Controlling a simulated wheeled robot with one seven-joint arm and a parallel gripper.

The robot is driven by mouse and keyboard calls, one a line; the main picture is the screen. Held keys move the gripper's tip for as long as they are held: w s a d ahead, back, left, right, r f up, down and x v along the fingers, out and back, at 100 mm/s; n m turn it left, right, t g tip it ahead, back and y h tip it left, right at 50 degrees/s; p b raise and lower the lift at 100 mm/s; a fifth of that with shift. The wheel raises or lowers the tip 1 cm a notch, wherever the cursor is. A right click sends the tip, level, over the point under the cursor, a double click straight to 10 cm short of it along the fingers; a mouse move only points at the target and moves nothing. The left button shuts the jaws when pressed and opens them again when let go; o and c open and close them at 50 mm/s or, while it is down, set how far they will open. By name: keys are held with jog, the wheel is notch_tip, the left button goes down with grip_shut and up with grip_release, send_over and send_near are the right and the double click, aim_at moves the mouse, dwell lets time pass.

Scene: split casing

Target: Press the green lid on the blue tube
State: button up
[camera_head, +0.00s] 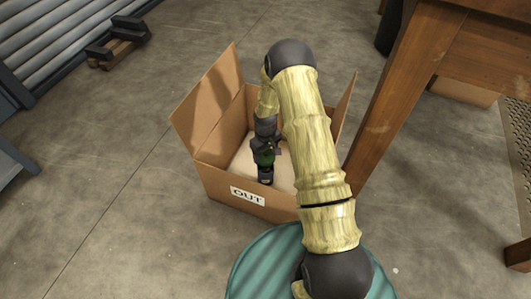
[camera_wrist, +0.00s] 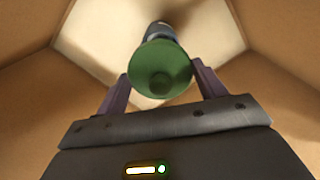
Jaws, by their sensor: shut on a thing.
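My gripper (camera_head: 267,148) reaches down into the cardboard box marked OUT. In the wrist view, its two fingers (camera_wrist: 161,76) stand on either side of the round green lid (camera_wrist: 158,70) and are shut on it. The green lid (camera_head: 265,159) also shows just under the gripper in the head view. The blue tube (camera_head: 265,175) is directly below the lid and looks in line with it. In the wrist view, only a small part of the tube (camera_wrist: 160,32) shows beyond the lid. I cannot tell whether the lid is fully seated on the tube.
The open cardboard box (camera_head: 222,187) has raised flaps and walls close around my gripper. A wooden table (camera_head: 393,95) stands to the right. The concrete floor left of the box is clear.

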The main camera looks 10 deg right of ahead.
jog(key=shift+f+b, duration=1.65)
jog(key=shift+f, duration=1.2)
jog(key=shift+p, duration=0.35)
jog(key=shift+f+p, duration=0.15)
jog(key=shift+p, duration=0.4)
dwell(0.8)
jog(key=o, duration=1)
jog(key=shift+o, duration=0.6)
